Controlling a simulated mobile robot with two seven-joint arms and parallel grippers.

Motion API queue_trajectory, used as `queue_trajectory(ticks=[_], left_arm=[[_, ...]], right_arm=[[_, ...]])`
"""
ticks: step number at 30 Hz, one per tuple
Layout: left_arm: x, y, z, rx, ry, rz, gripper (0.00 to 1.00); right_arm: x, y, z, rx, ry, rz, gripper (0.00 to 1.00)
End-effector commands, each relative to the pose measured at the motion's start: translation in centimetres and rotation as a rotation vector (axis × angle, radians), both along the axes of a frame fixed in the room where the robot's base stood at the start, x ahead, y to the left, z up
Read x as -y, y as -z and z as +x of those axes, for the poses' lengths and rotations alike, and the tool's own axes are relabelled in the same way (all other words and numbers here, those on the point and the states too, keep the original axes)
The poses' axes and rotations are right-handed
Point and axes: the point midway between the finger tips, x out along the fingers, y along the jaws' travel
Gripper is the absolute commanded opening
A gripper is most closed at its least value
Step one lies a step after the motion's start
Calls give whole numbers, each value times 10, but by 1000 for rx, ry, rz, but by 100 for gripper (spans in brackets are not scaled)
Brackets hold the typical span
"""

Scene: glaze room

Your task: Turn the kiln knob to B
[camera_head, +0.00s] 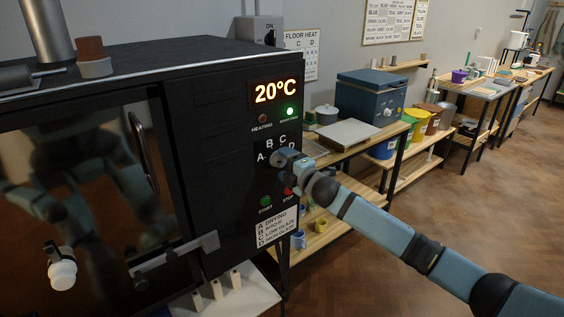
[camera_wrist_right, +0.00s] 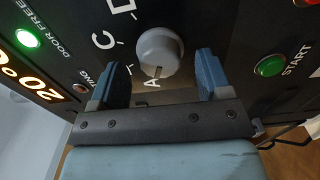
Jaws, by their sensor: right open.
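The kiln knob (camera_wrist_right: 160,52) is a round grey dial on the kiln's black front panel. In the right wrist view its dark pointer mark is toward the letter A (camera_wrist_right: 153,85). The letters C and D show beyond it; B is mostly hidden by a finger there but shows in the head view (camera_head: 269,143). My right gripper (camera_wrist_right: 160,80) is open, its blue fingers on either side of the knob's near edge, with no clear contact. In the head view my right gripper (camera_head: 287,160) covers the knob. My left gripper is not in view.
The black kiln (camera_head: 217,120) shows 20°C on its display (camera_head: 276,93). The green START button (camera_head: 265,202) and the red STOP button (camera_head: 288,191) sit just below the knob. Wooden shelves (camera_head: 345,145) with pots stand to the right. Open floor (camera_head: 430,210) lies beyond my right arm.

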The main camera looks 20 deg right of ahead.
Motion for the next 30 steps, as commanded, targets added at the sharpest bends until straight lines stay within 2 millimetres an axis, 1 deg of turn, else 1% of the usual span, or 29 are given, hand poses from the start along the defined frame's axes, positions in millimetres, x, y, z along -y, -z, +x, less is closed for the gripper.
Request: queue_trajectory(ticks=[1,6,14,15,20,21,30], left_arm=[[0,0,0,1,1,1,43],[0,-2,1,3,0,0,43],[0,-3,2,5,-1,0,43],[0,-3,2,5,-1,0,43],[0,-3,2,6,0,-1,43],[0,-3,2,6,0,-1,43],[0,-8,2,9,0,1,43]], right_arm=[[-2,-1,6,0,1,1,72],[-6,0,16,-1,1,-1,72],[-6,0,17,-1,0,-1,72],[-6,0,17,-1,0,-1,69],[-6,0,17,-1,0,0,32],[-6,0,17,-1,0,0,31],[-7,0,17,-14,0,36,31]])
